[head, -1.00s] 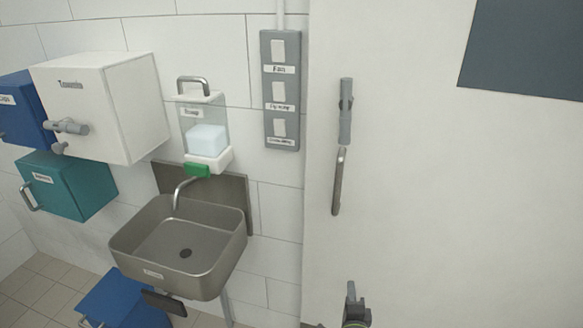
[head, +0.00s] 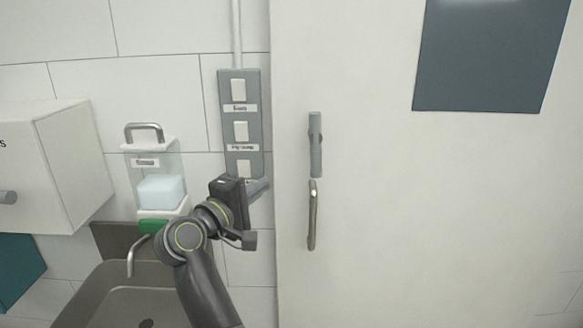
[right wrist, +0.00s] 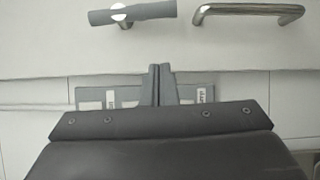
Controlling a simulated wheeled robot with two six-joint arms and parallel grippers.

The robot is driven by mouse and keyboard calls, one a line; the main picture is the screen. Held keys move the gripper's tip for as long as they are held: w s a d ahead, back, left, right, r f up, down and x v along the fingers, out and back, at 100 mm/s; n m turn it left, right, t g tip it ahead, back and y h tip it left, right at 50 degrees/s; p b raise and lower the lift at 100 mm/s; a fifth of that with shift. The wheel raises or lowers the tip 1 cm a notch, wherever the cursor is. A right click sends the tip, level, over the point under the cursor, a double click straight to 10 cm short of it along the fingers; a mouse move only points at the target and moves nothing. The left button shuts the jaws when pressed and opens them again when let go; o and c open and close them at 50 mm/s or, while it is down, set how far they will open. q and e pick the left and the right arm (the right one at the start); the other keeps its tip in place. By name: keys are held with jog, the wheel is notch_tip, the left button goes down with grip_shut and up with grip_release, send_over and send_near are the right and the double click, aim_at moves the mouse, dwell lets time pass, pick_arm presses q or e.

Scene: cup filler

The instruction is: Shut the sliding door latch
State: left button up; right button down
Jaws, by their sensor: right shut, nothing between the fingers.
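The door latch (head: 315,145) is a grey upright bar on the white door (head: 400,220), near its left edge. A metal pull handle (head: 312,215) is fixed just below it. My right gripper (head: 262,187) is shut and empty, left of the latch and handle, in front of the lower end of the switch panel. In the right wrist view the shut fingers (right wrist: 160,85) point toward the door edge, with the latch (right wrist: 133,12) and the handle (right wrist: 250,12) beyond them. The fingers look apart from the latch. My left gripper is not in view.
A grey switch panel (head: 240,110) is on the tiled wall left of the door, partly behind my right gripper. A soap dispenser (head: 155,185), a sink (head: 100,300) and a white cabinet (head: 60,165) are further left.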

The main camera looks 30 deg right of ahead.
aim_at(316, 145)
jog(key=w+d+p, duration=0.2)
jog(key=d+p, duration=0.5)
jog(key=d, duration=0.4)
jog(key=shift+d+r, duration=0.25)
jog(key=shift+w, duration=0.15)
